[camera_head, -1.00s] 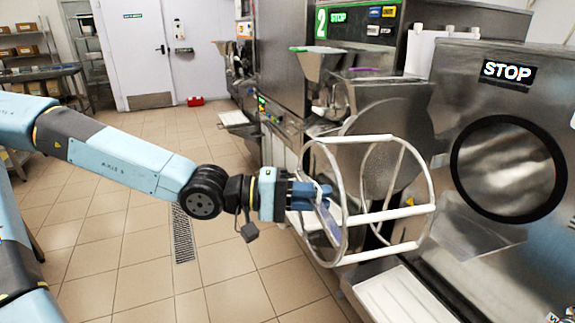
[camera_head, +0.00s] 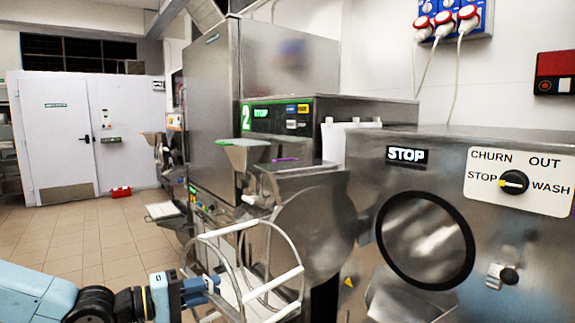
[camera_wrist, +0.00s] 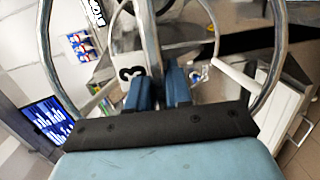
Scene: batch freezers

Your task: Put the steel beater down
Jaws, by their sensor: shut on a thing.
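The steel beater (camera_head: 275,282) is a cage-like frame of metal hoops joined by white bars. It is held in the air in front of the machines in the head view. My gripper (camera_head: 203,287) is shut on it at the left hoop, low in the head view. In the wrist view, my gripper (camera_wrist: 160,88) has its two blue fingers close together on the hoop bars, and the beater (camera_wrist: 268,50) spreads to both sides. The exact contact between fingers and beater is partly hidden.
A steel machine (camera_head: 335,215) marked 2 stands behind the beater. A machine with a round window (camera_head: 425,240), a STOP display and a knob (camera_head: 513,182) stands at the right. Tiled floor (camera_head: 95,240) is open at the left.

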